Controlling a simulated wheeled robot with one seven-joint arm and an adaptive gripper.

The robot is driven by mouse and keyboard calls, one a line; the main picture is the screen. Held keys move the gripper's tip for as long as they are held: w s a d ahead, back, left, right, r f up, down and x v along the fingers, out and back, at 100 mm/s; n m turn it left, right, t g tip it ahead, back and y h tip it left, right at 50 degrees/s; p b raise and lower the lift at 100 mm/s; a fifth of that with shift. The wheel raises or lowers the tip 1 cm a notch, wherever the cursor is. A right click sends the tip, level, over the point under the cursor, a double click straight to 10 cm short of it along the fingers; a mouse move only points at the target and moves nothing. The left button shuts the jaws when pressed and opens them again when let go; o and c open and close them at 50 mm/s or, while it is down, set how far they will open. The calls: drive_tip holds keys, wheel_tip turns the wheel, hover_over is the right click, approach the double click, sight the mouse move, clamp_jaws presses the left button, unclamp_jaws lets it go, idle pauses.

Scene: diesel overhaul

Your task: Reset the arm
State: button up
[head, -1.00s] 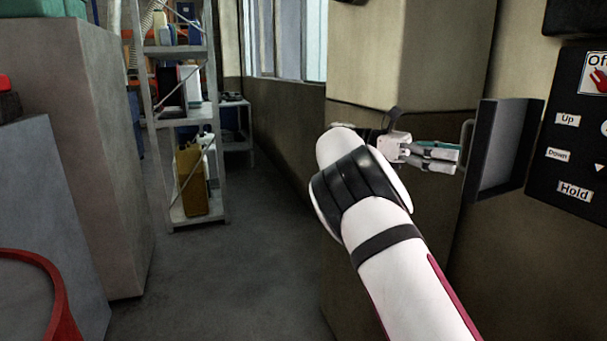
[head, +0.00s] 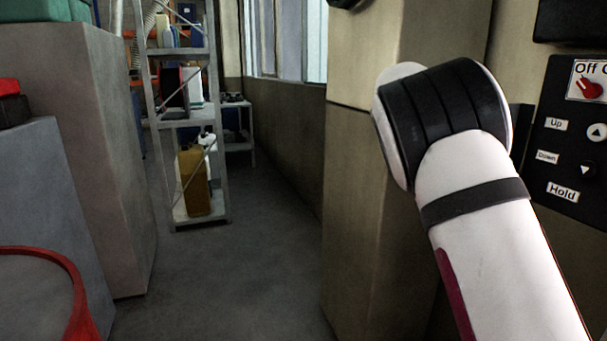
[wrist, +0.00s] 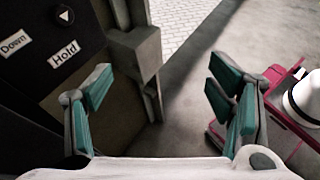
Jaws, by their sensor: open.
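My gripper (wrist: 160,105) is open and empty in the wrist view, with its teal-padded fingers wide apart. A black control panel (head: 568,150) with Up, Down and Hold labels and a red Off switch is on the wall at the right of the head view. The panel also shows at the upper left of the wrist view (wrist: 40,45).
A grey metal shelf (head: 180,52) with bottles and a yellow-brown canister (head: 194,182) stands at the back left. A beige pillar (head: 360,200) is beside my arm. Grey blocks and a red ring-like rim (head: 72,285) are at the left. The floor (head: 225,270) between is clear.

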drive_tip(key=s+m+t+y+p, duration=0.3)
drive_tip(key=s+t+y, duration=0.15)
drive_tip(key=s, duration=0.65)
drive_tip(key=s+a+f+m+t+y+p, duration=0.2)
drive_tip(key=s+a+m+t+y, duration=0.1)
drive_tip(key=s+a, duration=0.5)
drive_tip(key=s+a+f+m+t+y+p, duration=0.2)
drive_tip(key=s+a+m+t+y, duration=0.1)
drive_tip(key=s+a, duration=0.6)
drive_tip(key=s+m+t, duration=0.1)
drive_tip(key=s, duration=0.3)
drive_tip(key=shift+s+y, duration=0.35)
drive_tip(key=shift+s, duration=0.05)
